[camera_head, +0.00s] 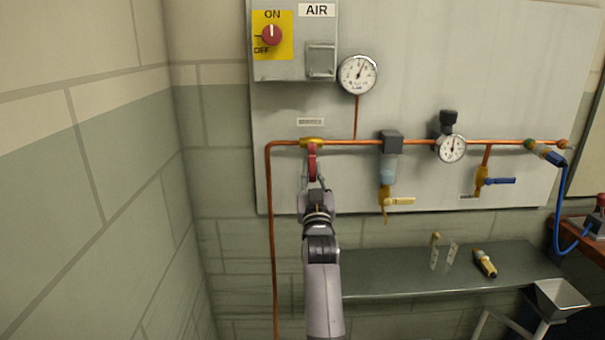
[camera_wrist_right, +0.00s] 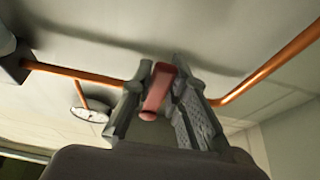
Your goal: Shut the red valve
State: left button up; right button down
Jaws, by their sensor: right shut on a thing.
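The red valve (camera_head: 312,160) has a brass body on the horizontal copper pipe at the upper left of the board, in the head view. Its red handle points down from the pipe, across the pipe's line. My right gripper (camera_head: 315,184) reaches up from below and is shut on the handle. In the right wrist view, the red handle (camera_wrist_right: 158,92) sits between the two grey fingers of my right gripper (camera_wrist_right: 160,105). The brass body is hidden in the wrist view. My left gripper is not in view.
The copper pipe (camera_head: 355,142) also carries a gauge (camera_head: 451,149), a yellow-handled valve (camera_head: 400,201) and a blue-handled valve (camera_head: 500,181) to the right. An ON/OFF switch box (camera_head: 295,68) is above. A dark shelf (camera_head: 400,275) with small parts is below right. A wall stands close on the left.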

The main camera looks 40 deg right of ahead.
jog(key=shift+w+a+m, duration=0.1)
jog(key=shift+a+m, duration=0.05)
jog(key=shift+m, duration=0.25)
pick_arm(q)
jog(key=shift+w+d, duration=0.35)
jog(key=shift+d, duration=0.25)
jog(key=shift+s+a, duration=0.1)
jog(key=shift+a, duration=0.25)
pick_arm(e)
jog(key=c, duration=1.5)
grip_release()
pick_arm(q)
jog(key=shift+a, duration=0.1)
